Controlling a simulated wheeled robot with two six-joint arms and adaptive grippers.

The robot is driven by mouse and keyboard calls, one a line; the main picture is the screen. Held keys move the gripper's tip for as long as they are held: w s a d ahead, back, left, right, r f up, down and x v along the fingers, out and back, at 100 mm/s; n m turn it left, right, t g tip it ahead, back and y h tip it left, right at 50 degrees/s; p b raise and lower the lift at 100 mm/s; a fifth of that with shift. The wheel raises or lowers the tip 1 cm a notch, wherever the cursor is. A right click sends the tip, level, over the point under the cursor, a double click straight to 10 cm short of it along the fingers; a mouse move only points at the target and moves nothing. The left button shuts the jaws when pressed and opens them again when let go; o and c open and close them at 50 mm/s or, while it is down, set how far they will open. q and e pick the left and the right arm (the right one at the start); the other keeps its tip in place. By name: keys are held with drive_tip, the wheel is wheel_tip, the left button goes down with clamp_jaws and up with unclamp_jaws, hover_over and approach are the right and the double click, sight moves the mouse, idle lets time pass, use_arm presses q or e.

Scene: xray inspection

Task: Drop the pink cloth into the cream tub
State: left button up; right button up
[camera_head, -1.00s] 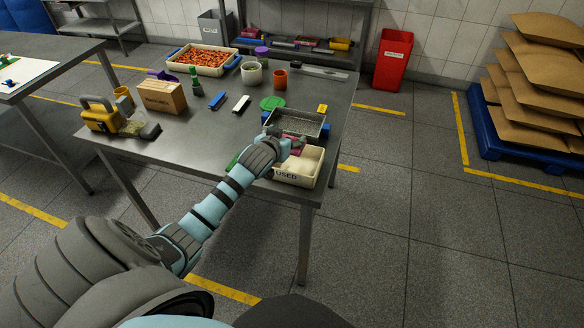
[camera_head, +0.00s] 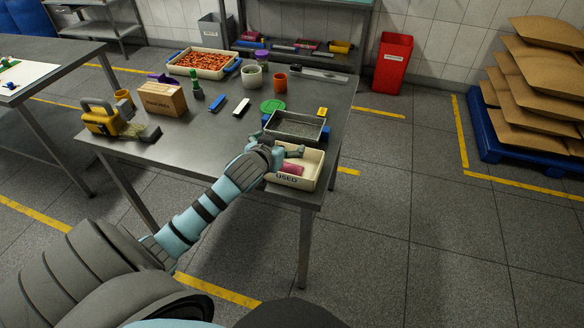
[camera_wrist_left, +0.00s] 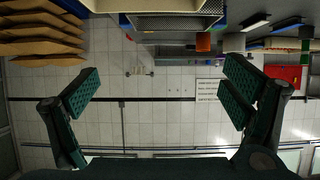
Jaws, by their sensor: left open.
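The pink cloth (camera_head: 292,168) lies inside the cream tub (camera_head: 312,180), which is marked "USED" and stands at the table's near right corner. My left gripper (camera_head: 289,153) is just above the tub's left and far side, apart from the cloth. In the left wrist view its fingers (camera_wrist_left: 160,92) are wide apart with nothing between them. The cloth does not show in the wrist view. Part of the tub's left side is hidden behind my left wrist. My right gripper is in neither view.
A grey metal tray (camera_head: 296,127) stands right behind the tub. Open floor lies to the right.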

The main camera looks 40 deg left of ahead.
use_arm(q)
drive_tip(key=v, duration=0.6)
drive_tip(key=shift+s+r, duration=0.15)
drive_tip(key=shift+s, duration=0.15)
